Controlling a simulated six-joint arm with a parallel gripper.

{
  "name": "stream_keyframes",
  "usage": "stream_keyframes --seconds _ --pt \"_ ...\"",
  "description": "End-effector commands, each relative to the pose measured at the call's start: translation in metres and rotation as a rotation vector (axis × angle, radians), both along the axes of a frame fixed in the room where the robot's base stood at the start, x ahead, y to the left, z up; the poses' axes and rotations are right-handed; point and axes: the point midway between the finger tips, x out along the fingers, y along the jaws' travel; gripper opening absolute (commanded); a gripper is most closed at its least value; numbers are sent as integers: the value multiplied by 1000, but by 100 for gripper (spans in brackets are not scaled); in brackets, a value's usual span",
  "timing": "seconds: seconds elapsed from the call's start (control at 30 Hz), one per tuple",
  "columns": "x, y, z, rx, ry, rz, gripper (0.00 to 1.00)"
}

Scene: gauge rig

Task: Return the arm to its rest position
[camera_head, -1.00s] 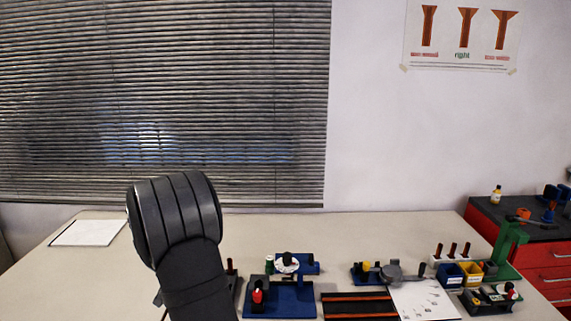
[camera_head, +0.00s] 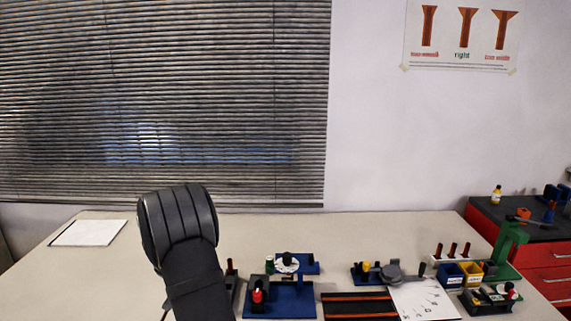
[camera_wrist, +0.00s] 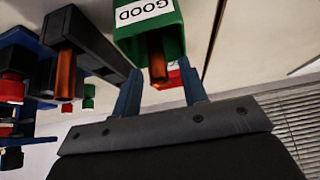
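The dark upper part of my arm (camera_head: 180,235) stands at the left of the table (camera_head: 90,275) in the head view; my gripper is out of sight there. In the wrist view my gripper (camera_wrist: 160,70) shows two blue fingers standing apart, with nothing clearly held between them. A green box labelled GOOD (camera_wrist: 148,12) and an orange-brown piece (camera_wrist: 157,60) appear past the fingertips. I cannot tell their exact distance from the fingers.
A blue fixture (camera_head: 280,300), a black mat with orange stripes (camera_head: 360,305), a white sheet (camera_head: 422,302), a green stand (camera_head: 508,240) and blue and yellow bins (camera_head: 470,272) occupy the table's middle and right. The left side holds only a paper (camera_head: 88,233).

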Motion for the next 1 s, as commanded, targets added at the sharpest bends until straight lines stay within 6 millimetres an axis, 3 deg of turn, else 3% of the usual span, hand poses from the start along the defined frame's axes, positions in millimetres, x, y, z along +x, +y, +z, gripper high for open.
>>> stream_keyframes --seconds 0.03,0.1,0.53,1.0 --pt "3 0 -5 1 0 -1 40" --pt "3 1 17 5 -6 -2 40" --pt "2 0 103 3 -4 -1 40" --pt "31 -94 97 1 21 -348 40"
